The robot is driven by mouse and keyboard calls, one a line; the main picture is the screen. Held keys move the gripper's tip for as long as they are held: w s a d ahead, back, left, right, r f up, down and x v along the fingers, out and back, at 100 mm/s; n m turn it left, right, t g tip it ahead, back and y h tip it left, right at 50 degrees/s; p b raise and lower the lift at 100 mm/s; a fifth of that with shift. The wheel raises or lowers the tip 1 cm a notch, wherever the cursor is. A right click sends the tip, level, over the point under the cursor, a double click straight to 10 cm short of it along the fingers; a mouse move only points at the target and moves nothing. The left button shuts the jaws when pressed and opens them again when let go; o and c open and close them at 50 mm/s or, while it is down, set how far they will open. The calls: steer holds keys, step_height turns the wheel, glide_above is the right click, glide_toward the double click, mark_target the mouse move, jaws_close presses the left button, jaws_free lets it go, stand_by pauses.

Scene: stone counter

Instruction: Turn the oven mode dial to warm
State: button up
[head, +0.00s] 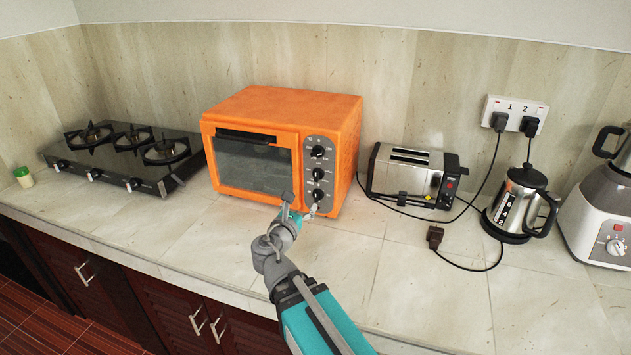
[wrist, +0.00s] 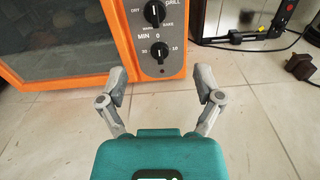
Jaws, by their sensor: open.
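The orange oven (head: 345,150) stands on the counter with a dark control panel on its right side. The mode dial (head: 318,174) is the middle of three black knobs; in the wrist view the mode dial (wrist: 155,12) is at the top edge, ringed by small words including DRY and GRILL. Its white mark looks near vertical; the lower words are too small to read surely. Below it is the timer dial (wrist: 159,52) marked MIN. My gripper (head: 300,204) is open and empty in front of the panel's lower part; its fingers (wrist: 160,74) are apart, touching no dial.
A gas stove (head: 120,155) is left of the oven. A toaster (head: 410,175) with its cord stands to the right, then a kettle (head: 515,205) and a blender (head: 605,210). A loose plug (head: 435,236) lies on the counter. The counter in front of the oven is clear.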

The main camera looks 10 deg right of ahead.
mark_target(316, 176)
steer(key=shift+a+r+n, duration=0.15)
steer(key=shift+a+n, duration=0.2)
steer(key=shift+n, duration=0.05)
steer(key=shift+w+d, duration=0.1)
steer(key=shift+w, duration=0.1)
steer(key=x, duration=1.3)
steer(key=shift+w+r, duration=0.1)
steer(key=shift+w, duration=0.2)
steer(key=shift+c, duration=0.2)
steer(key=c, duration=1.1)
